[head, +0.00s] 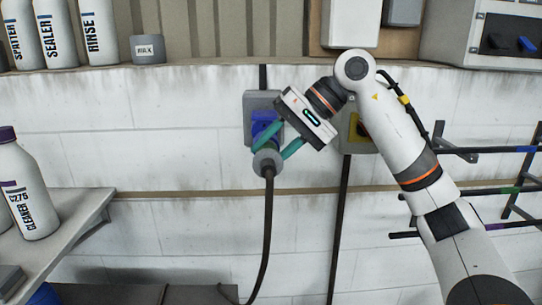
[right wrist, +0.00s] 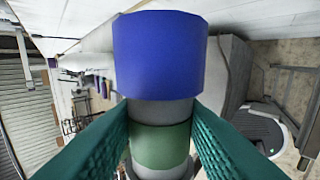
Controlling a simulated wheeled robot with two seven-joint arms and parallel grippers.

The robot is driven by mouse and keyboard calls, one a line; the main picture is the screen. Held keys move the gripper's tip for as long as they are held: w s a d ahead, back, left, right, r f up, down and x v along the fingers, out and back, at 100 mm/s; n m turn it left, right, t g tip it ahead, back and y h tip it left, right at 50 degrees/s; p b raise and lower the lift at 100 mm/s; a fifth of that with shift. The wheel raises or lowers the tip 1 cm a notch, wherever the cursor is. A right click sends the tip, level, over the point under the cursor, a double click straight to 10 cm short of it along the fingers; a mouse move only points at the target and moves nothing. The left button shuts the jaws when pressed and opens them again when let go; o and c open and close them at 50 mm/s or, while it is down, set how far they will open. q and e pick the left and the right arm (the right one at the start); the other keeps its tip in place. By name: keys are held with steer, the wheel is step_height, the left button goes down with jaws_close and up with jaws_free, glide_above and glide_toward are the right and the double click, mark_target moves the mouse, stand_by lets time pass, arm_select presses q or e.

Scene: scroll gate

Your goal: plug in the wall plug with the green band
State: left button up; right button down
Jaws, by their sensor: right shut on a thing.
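My right gripper (head: 277,145) reaches in from the right with its teal fingers shut around the grey wall plug (head: 268,164). In the right wrist view the plug shows a green band (right wrist: 160,145) between the fingers and a wide blue collar (right wrist: 160,55) beyond it, on the wall side. A black cable (head: 268,215) hangs from the plug's back end. My left gripper is out of view.
A yellow-fronted box (head: 356,126) with a cable below it is on the wall behind my right arm. A ledge with bottles (head: 100,35) and a wax tin (head: 147,49) runs above. Rods on brackets (head: 490,150) stick out at right. A shelf holds a cleaner bottle (head: 28,195) at left.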

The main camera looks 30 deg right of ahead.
mark_target(274, 136)
steer(key=w, duration=0.1)
steer(key=w+d+p, duration=0.2)
steer(key=shift+w+r, duration=0.15)
steer(key=shift+w, duration=0.25)
steer(key=shift+w+d+f+p, duration=0.2)
steer(key=shift+w+d+p, duration=0.1)
steer(key=shift+w+p, duration=0.4)
steer(key=shift+w+r, duration=0.1)
steer(key=shift+w+d+p, duration=0.2)
steer(key=shift+w+p, duration=0.15)
steer(key=shift+w, duration=0.05)
stand_by(2.3)
steer(key=c, duration=0.8)
jaws_free()
steer(key=shift+o, duration=0.4)
steer(key=o, duration=0.5)
